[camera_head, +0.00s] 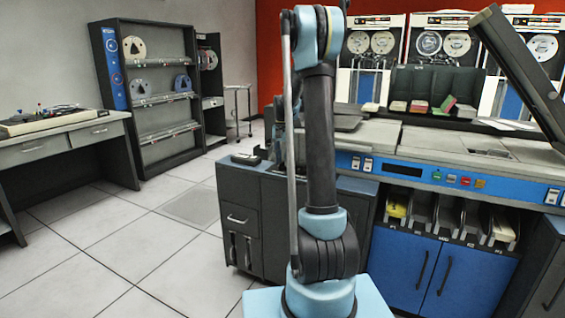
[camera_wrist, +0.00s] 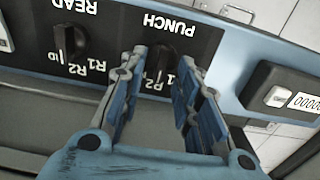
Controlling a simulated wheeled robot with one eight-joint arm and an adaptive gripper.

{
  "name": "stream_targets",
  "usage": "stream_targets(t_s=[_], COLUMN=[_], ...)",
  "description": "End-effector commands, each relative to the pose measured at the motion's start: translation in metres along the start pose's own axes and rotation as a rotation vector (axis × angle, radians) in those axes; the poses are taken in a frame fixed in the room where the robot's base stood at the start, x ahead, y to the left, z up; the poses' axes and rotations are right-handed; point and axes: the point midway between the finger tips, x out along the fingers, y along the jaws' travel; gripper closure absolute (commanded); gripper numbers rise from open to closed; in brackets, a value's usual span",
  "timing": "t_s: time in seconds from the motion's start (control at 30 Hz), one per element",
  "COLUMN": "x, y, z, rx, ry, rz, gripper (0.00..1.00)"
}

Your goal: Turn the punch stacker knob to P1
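The punch stacker knob (camera_wrist: 160,62) is a dark knob on a black panel, under the upside-down PUNCH label, in the wrist view. My gripper (camera_wrist: 161,66) is open, with its two blue-padded fingers on either side of this knob. The fingers partly cover the knob and its markings. Contact with the knob and its exact pointer setting cannot be told. A P2 mark shows below the knob, and part of another mark lies near the right finger. In the head view my gripper and the knob cannot be made out.
A similar READ knob (camera_wrist: 72,42) with R1 and R2 marks sits left of my gripper. A pale button (camera_wrist: 276,97) and a counter (camera_wrist: 308,103) are at the right. The blue-fronted machine (camera_head: 415,262) has card bins, with yellow cards (camera_head: 397,208) in one.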

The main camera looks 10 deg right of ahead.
Motion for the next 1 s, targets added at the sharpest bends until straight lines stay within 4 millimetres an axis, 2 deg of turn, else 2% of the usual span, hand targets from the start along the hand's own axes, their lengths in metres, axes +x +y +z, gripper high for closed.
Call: stream_targets(t_s=[0.37, 0.5, 1.0], x=[0.0054, 0.0053, 0.0052], y=[0.0001, 0.0001, -0.0006], z=[0.0002, 0.0001, 0.0001], rx=[0.0, 0.0, -0.058], ry=[0.0, 0.0, -0.001], rz=[0.0, 0.0, 0.0], gripper=[0.7, 0.99, 1.0])
